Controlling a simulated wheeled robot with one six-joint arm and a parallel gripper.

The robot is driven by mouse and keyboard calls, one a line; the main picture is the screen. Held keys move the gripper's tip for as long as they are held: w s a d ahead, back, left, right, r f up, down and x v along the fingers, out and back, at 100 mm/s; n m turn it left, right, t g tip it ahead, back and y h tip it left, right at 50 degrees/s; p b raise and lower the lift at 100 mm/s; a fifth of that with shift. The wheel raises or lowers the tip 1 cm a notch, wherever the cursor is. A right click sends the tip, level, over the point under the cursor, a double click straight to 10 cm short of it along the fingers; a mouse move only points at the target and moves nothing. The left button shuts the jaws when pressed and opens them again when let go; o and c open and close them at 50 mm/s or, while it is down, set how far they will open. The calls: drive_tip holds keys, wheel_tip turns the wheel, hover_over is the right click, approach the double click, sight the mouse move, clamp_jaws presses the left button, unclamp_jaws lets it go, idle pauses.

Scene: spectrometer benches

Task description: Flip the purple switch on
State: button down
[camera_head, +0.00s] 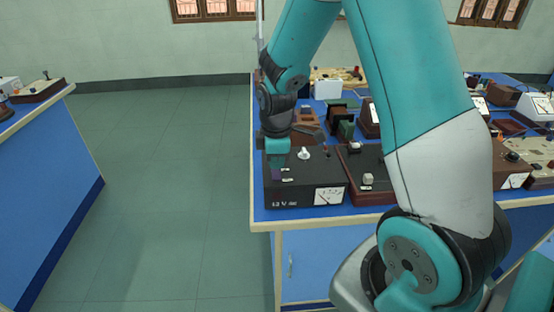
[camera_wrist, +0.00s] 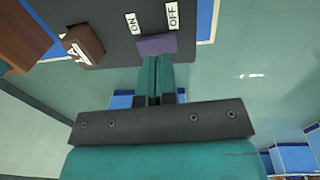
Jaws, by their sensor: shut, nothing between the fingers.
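The purple switch (camera_wrist: 157,45) sits on the dark box (camera_wrist: 108,42), beside the white ON label (camera_wrist: 132,23) and OFF label (camera_wrist: 172,14). In the head view the switch (camera_head: 276,174) is a small purple patch at the left end of the box (camera_head: 292,200), which has a "12 V" marking and a meter. My gripper (camera_wrist: 156,62) is shut and empty, its tips at the edge of the switch in the wrist view. In the head view my gripper (camera_head: 279,160) points down just above the switch. I cannot tell whether they touch or which way the switch is set.
The box stands near the front left corner of the blue bench (camera_head: 262,212). A brown instrument (camera_head: 370,190) stands close to its right, and several instruments crowd the bench behind. Open floor (camera_head: 170,180) lies to the left, with another bench (camera_head: 50,180) beyond.

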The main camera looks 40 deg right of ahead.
sight(278, 178)
wheel_tip(278, 178, up, 12)
drive_tip(key=s, duration=0.1)
drive_tip(key=shift+s+a, duration=0.2)
drive_tip(key=shift+a, duration=0.25)
drive_tip(key=shift+w+d+f, duration=0.1)
drive_tip(key=shift+d+f, duration=0.05)
drive_tip(key=shift+d, duration=0.05)
